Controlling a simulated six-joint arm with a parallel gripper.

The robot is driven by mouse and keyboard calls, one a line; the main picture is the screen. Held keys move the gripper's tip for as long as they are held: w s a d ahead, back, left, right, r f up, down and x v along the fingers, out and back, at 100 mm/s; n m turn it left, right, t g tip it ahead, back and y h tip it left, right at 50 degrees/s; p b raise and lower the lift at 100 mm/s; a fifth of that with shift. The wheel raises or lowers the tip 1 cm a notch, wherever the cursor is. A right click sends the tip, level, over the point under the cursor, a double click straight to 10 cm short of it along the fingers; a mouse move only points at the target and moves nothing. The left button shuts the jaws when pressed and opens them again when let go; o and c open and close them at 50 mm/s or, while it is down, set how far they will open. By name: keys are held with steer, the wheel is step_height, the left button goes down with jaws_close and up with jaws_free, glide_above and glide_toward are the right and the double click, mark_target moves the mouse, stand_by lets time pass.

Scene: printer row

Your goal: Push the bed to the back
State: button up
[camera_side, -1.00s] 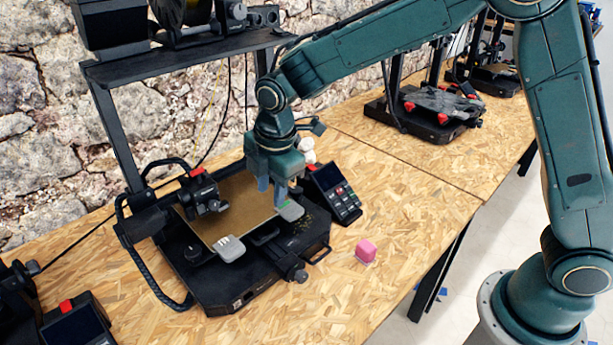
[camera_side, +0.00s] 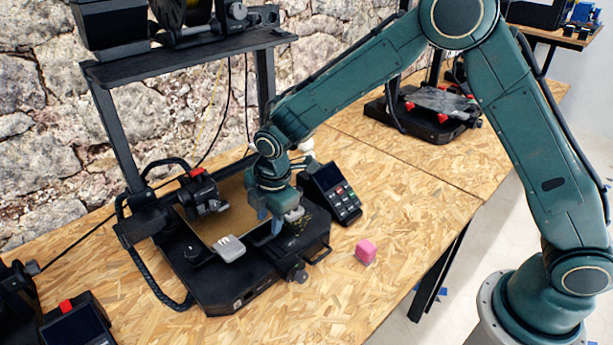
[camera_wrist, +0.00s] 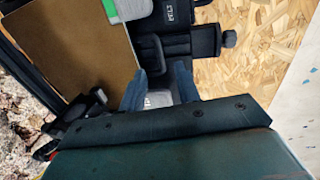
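The bed (camera_side: 229,222) is a flat brown plate on the black printer (camera_side: 225,285), with grey tabs at its front corners. One tab (camera_side: 231,249) shows clearly in the side view. My gripper (camera_side: 270,222) points down at the bed's front edge, near the other tab (camera_side: 294,214). In the wrist view the bed (camera_wrist: 75,50) fills the upper left. My two blue fingers (camera_wrist: 160,88) stand apart there, with a grey piece (camera_wrist: 158,98) showing between them. I cannot tell whether the fingers touch the bed.
The printer's control screen (camera_side: 331,194) stands just right of my gripper. The print head (camera_side: 203,193) hangs over the bed's left part. A pink cube (camera_side: 366,251) lies on the wooden table (camera_side: 410,205). Another printer (camera_side: 425,115) stands farther back.

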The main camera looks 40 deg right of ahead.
mark_target(268, 236)
steer(key=shift+w+f, duration=0.25)
steer(key=shift+f, duration=1)
steer(key=shift+w+f, duration=0.2)
steer(key=shift+f, duration=1.05)
steer(key=shift+c, duration=0.2)
jaws_close()
